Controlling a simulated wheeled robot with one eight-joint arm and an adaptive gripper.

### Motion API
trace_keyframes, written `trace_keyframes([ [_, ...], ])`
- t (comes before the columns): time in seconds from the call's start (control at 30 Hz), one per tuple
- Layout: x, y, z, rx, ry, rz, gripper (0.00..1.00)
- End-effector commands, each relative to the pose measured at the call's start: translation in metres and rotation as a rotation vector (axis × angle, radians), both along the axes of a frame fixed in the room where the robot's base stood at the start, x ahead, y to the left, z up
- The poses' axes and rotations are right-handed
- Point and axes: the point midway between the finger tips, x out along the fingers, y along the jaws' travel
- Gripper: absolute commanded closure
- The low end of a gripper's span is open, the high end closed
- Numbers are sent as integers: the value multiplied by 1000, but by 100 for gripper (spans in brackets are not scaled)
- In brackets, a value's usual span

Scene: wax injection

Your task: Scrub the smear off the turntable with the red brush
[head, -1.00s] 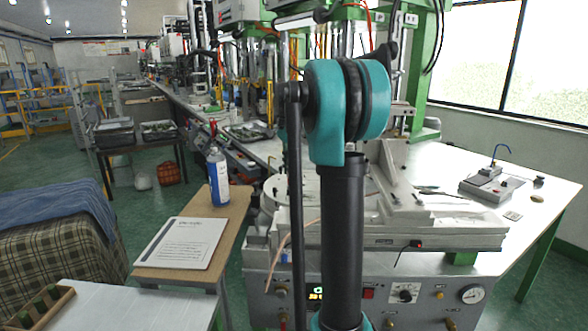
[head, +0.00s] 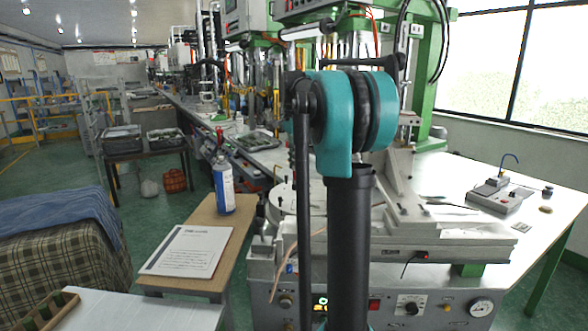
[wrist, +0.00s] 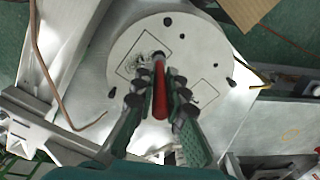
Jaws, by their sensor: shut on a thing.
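The turntable (wrist: 190,52) is a pale round disc with dark holes and two outlined rectangles, below my gripper in the wrist view. Its left edge also shows in the head view (head: 274,203), the rest hidden behind my arm. A grey, scribbled smear (wrist: 132,69) lies in the left rectangle. My gripper (wrist: 160,82) is shut on the red brush (wrist: 160,100), which points down at the disc. The brush's dark tip is at the rectangle's right side, beside the smear. I cannot tell whether it touches the disc. My gripper is hidden in the head view.
A spray can (head: 223,186) and a printed sheet (head: 187,250) are on the wooden side table. A copper-coloured tube (wrist: 43,75) curves beside the disc. A grey device with a blue hook (head: 500,194) stands on the right of the bench. Machine columns rise behind my arm.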

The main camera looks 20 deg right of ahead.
Motion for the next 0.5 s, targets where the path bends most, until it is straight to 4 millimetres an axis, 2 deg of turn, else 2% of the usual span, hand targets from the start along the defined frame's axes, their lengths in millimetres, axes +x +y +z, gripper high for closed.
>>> trace_keyframes([
  [0.5,0,0,8,0,0,0,100],
])
